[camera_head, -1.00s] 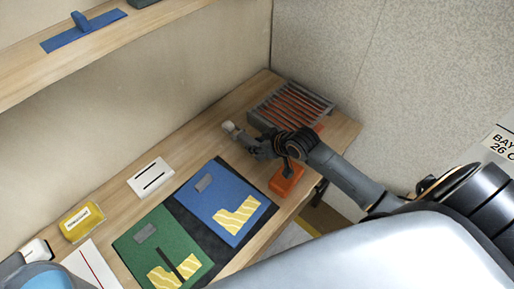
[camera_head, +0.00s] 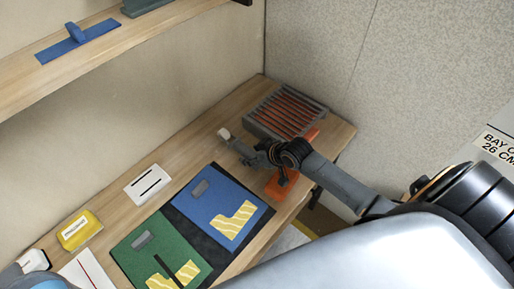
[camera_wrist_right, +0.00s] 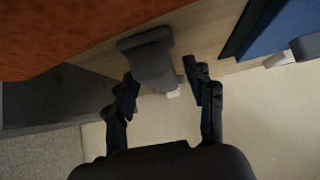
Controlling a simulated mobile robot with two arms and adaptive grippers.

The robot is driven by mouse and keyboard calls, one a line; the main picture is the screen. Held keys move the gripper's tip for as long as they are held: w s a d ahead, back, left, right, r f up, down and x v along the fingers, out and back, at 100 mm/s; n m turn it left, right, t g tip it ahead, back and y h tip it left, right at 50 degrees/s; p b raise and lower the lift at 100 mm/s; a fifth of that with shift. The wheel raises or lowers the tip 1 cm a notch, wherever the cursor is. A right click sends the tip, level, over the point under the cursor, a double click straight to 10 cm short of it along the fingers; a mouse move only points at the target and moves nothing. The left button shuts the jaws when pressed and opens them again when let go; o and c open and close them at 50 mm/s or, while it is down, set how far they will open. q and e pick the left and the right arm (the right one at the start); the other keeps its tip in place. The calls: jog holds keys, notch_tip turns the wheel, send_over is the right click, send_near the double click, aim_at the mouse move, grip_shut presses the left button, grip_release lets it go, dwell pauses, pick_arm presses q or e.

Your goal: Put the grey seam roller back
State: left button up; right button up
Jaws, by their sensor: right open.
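A grey tool with a pale tip, which looks like the grey seam roller (camera_wrist_right: 150,58), is over the wooden bench in the right wrist view. My right gripper (camera_wrist_right: 161,76) is open, with a finger on each side of its pale end. I cannot tell whether either finger touches it. In the head view only the pale end (camera_head: 224,133) shows clearly beyond my right gripper (camera_head: 241,148); the rest is hidden. Small grey pieces lie on the blue board (camera_head: 238,198) and the green board (camera_head: 130,262). My left gripper is not in view.
A grey slatted rack (camera_head: 287,110) stands in the back corner. An orange block (camera_head: 279,187) lies below my right wrist. A white slotted card (camera_head: 147,184) and yellow box (camera_head: 80,230) are further left. A shelf (camera_head: 120,42) holds a blue tool (camera_head: 78,42).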

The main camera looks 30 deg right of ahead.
jog(key=shift+f+b, duration=0.2)
jog(key=shift+b, duration=0.15)
jog(key=shift+s+d+r, duration=0.1)
jog(key=shift+s+r, duration=0.1)
jog(key=shift+r, duration=0.1)
jog(key=v, duration=1.3)
jog(key=shift+s+a+r, duration=0.1)
jog(key=shift+s+a, duration=0.15)
jog(key=shift+a, duration=0.1)
jog(key=shift+s, duration=0.1)
